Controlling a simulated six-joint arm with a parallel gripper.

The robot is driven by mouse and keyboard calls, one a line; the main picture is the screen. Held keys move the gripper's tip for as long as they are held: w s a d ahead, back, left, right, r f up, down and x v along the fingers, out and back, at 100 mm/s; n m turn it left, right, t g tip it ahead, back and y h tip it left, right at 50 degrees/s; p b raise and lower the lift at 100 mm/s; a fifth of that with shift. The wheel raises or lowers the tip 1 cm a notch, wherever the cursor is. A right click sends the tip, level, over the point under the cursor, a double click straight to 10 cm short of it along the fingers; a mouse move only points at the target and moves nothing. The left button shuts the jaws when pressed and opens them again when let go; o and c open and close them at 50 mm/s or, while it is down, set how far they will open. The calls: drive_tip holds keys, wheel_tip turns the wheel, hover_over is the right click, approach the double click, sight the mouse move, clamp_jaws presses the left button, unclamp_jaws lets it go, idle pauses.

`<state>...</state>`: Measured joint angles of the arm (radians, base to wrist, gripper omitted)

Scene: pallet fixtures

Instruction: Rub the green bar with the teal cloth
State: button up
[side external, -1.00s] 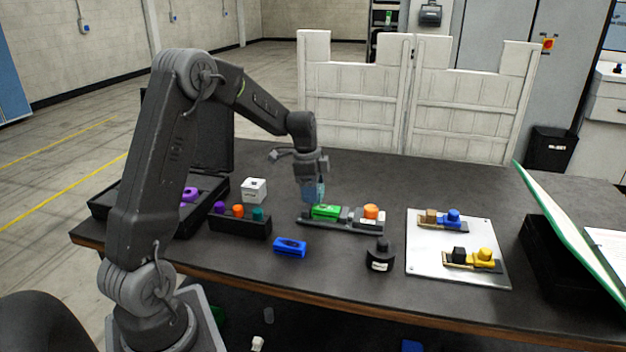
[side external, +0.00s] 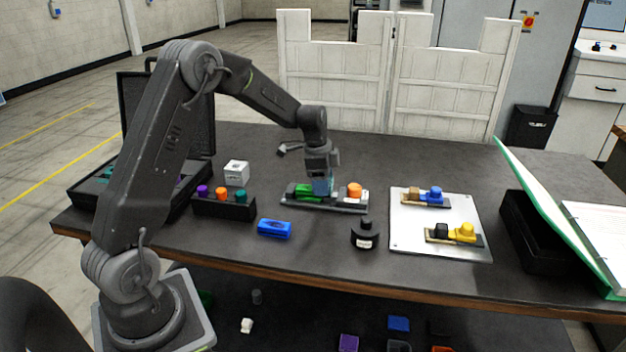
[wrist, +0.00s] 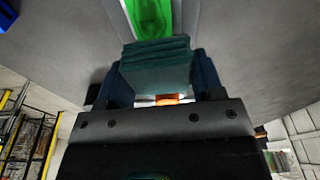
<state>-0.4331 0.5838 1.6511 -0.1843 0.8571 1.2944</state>
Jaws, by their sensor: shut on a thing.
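The green bar (side external: 303,191) lies on a dark fixture plate (side external: 325,206) in the middle of the table. It also shows at the top of the wrist view (wrist: 150,16). My gripper (side external: 322,190) points down at the right end of the bar, left of the orange knob (side external: 354,190). Its blue fingers are shut on the folded teal cloth (wrist: 157,66), which hangs between them at the bar. The cloth and fingers hide that end of the bar. I cannot tell whether the cloth touches the bar.
A black holder (side external: 224,208) with coloured knobs and a blue block (side external: 274,229) stand to the left. A black knobbed piece (side external: 365,236) is in front. A metal plate (side external: 410,237) with fixtures lies right.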

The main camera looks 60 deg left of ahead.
sight(298, 186)
drive_tip(key=shift+s+a, duration=2.45)
drive_tip(key=shift+a, duration=0.05)
wheel_tip(298, 186, up, 8)
drive_tip(key=shift+r, duration=0.1)
